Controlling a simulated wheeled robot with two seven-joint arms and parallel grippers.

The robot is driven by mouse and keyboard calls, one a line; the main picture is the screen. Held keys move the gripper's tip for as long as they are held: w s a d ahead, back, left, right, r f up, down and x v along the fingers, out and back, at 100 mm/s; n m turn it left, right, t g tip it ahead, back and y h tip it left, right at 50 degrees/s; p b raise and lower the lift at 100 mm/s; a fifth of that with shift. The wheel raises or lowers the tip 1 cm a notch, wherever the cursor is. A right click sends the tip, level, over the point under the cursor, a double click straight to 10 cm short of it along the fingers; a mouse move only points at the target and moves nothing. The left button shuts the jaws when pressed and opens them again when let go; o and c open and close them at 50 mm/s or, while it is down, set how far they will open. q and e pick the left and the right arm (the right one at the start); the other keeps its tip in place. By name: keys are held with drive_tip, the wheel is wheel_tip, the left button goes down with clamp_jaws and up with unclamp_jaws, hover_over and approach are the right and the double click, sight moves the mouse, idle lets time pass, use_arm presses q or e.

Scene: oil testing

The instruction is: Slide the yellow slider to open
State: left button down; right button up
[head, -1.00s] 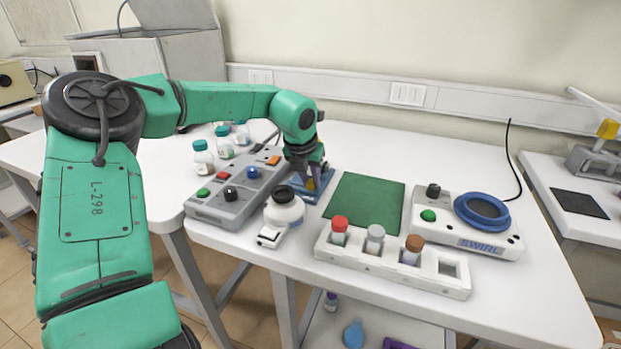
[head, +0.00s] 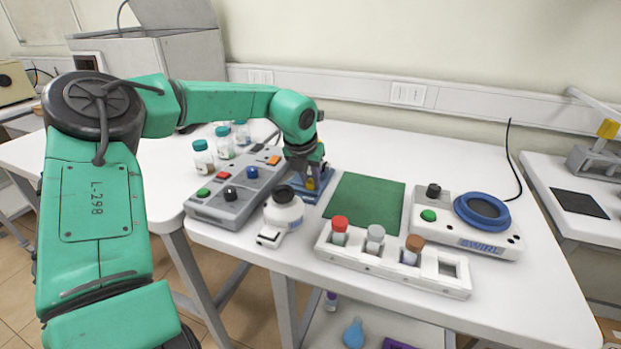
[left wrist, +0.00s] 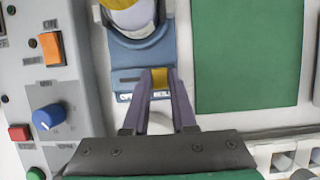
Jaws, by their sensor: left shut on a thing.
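The yellow slider (left wrist: 159,78) is a small block at the edge of a blue device (left wrist: 128,58), which sits on the white table left of the green mat. My left gripper (left wrist: 159,75) reaches down to it with both fingertips around the slider, shut on it. In the head view, the blue device (head: 318,194) is partly hidden under my left gripper (head: 311,182). A round pale part with a yellow edge (left wrist: 135,18) shows at the top of the wrist view. My right gripper is in neither view.
A grey control box (head: 237,193) with buttons and knobs stands left of the device.

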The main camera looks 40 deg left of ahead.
sight(293, 182)
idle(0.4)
use_arm(q)
drive_tip(key=shift+a, duration=0.35)
drive_tip(key=a, duration=0.1)
drive_tip(key=s+a, duration=0.1)
drive_tip(key=a, duration=0.2)
drive_tip(key=shift+s+a+r+b, duration=0.1)
drive_tip(key=shift+s+b, duration=0.15)
drive_tip(key=shift+b, duration=0.15)
drive_tip(key=c, duration=1.1)
unclamp_jaws()
drive_tip(key=o, duration=0.4)
drive_tip(key=shift+s+a, duration=0.1)
drive_tip(key=shift+s, duration=0.05)
